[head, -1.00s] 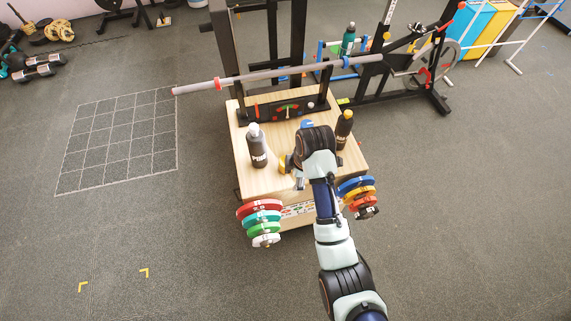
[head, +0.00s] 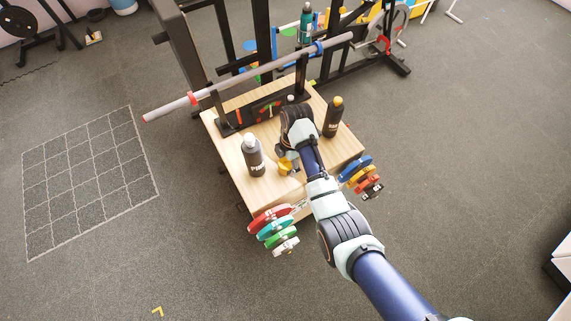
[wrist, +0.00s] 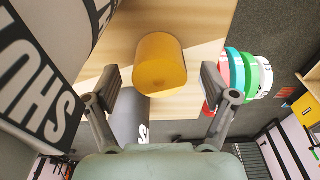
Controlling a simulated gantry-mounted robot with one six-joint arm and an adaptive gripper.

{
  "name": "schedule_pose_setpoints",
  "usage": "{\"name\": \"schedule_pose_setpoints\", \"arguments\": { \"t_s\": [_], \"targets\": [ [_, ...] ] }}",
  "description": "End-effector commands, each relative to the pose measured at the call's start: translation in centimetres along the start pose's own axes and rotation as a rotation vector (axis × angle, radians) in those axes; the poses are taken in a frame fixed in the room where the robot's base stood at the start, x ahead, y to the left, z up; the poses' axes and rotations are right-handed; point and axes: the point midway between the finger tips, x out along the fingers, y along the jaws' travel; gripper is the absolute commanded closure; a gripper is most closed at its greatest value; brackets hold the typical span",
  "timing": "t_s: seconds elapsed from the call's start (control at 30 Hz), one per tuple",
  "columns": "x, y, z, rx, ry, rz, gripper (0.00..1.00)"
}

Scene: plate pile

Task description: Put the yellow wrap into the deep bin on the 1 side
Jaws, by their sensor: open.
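The yellow wrap (head: 285,165) is a short, rounded amber cylinder on the wooden box top, close to the front edge. In the wrist view the yellow wrap (wrist: 160,62) lies just ahead of my gripper (wrist: 161,80), between the lines of its two fingers. The fingers are wide apart with nothing clamped between them. In the head view my wrist covers most of the gripper. I cannot make out a deep bin or a 1 mark with certainty in any view.
A dark bottle with a white cap (head: 253,157) stands left of the wrap, and a yellow-capped bottle (head: 333,117) to its right. Coloured weight plates hang at the box's front left (head: 274,228) and right (head: 361,176). A barbell (head: 250,78) crosses behind.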

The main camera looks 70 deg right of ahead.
Motion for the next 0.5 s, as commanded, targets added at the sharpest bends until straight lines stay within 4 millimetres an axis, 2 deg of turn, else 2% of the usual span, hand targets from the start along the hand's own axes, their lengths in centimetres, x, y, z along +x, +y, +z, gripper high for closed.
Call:
{"name": "schedule_pose_setpoints", "arguments": {
  "t_s": [0.03, 0.13, 0.37, 0.5],
  "targets": [
    [1.0, -0.1, 0.0, 0.000, 0.001, -0.003, 0.16],
    [2.2, -0.1, 0.0, 0.000, 0.000, -0.001, 0.16],
    [2.5, 0.0, 0.0, 0.000, -0.001, 0.001, 0.16],
    [2.5, 0.0, 0.0, 0.000, -0.001, 0.001, 0.36]
  ]
}}
